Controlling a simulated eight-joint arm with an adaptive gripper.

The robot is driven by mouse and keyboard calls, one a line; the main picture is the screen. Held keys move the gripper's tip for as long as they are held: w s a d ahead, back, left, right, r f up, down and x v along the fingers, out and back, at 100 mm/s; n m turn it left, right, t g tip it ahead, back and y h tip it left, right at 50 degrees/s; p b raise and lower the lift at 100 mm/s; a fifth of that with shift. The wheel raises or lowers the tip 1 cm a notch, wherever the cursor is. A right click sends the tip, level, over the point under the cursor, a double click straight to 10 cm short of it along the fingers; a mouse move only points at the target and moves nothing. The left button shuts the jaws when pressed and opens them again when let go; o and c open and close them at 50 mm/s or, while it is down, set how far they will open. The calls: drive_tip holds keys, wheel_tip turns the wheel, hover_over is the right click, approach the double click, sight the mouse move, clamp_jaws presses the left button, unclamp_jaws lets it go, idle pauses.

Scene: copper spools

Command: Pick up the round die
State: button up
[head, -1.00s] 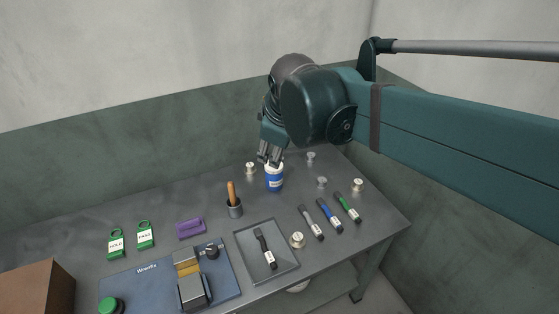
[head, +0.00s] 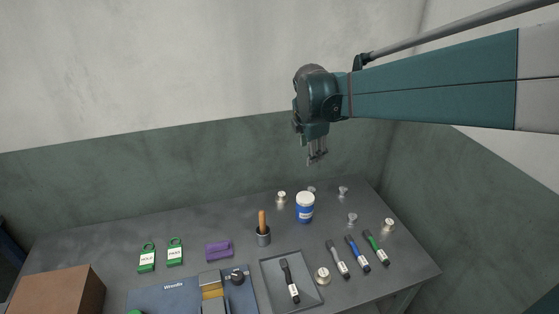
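Several small, round metal pieces stand on the table, and I cannot tell which is the round die. Labelled silver pieces are beside the tray (head: 323,275), at the right (head: 388,225) and left of the blue jar (head: 281,197). Plainer grey, flared pieces stand nearer the middle right (head: 352,218) and at the back (head: 343,191); another is partly hidden behind the jar. My gripper (head: 317,160) hangs pointing down, well above the back of the table. Its fingers look apart, with nothing between them.
A blue jar with a white lid (head: 305,208) stands below my gripper. A tray (head: 272,296) holds a black labelled item.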

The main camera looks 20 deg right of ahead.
drive_tip(key=w+d+f+n+g+p, duration=0.1)
drive_tip(key=w+d+f+n, duration=0.25)
drive_tip(key=w, duration=0.25)
drive_tip(key=w+d+f+n+p, duration=0.1)
drive_tip(key=w+d+f+n, duration=0.25)
drive_tip(key=w, duration=0.25)
approach(311, 190)
drive_tip(key=shift+w+a+f+n+h, duration=0.15)
drive_tip(key=shift+f+n+h, duration=0.2)
drive_tip(key=shift+f, duration=0.2)
drive_tip(key=shift+x, duration=1.3)
drive_tip(key=shift+f+b, duration=0.1)
drive_tip(key=shift+b, duration=0.2)
drive_tip(key=shift+b+x, duration=0.75)
drive_tip(key=shift+x, duration=1.75)
